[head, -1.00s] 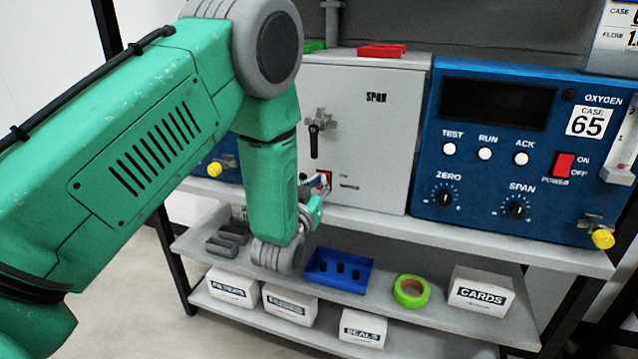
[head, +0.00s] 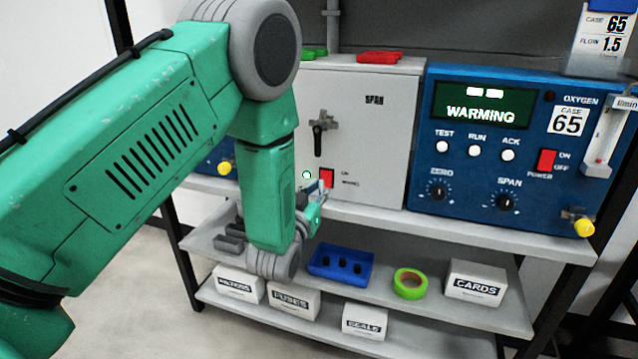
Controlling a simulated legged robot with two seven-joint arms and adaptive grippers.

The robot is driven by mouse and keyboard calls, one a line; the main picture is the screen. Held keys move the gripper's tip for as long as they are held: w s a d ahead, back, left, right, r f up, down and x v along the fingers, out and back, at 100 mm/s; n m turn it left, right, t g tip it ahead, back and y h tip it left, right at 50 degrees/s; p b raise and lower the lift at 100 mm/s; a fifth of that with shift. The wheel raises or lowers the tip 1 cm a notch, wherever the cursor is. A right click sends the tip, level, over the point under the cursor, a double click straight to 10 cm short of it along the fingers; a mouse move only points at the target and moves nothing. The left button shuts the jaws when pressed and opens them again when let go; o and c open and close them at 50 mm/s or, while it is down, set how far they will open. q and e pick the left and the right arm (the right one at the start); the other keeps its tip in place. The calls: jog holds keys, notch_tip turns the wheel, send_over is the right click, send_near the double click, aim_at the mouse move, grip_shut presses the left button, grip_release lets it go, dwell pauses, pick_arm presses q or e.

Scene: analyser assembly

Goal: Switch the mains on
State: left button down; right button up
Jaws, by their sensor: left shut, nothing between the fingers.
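The mains switch (head: 327,178) is a red rocker low on the front of the grey cabinet (head: 368,130). A small pale round lamp (head: 307,175) shows just left of it. My left gripper (head: 322,190) is shut and empty, with its tips just below the red switch; I cannot tell whether they touch it. The blue oxygen analyser (head: 470,165) stands right of the cabinet, and its display (head: 484,106) is lit and reads WARMING. Its own red power switch (head: 546,160) is on the right of its panel. My right gripper is not in view.
A black-handled latch (head: 319,135) sits on the cabinet above the switch. The shelf below holds a blue tray (head: 340,267), green tape (head: 409,284) and a CARDS box (head: 475,284). Several labelled boxes stand lower. My left arm hides the cabinet's left part.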

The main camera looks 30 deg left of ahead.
pick_arm(q)
jog(key=r+p+v, duration=0.1)
jog(key=v, duration=0.6)
jog(key=shift+s+r, duration=0.15)
jog(key=shift+r, duration=0.2)
jog(key=shift+a, duration=0.3)
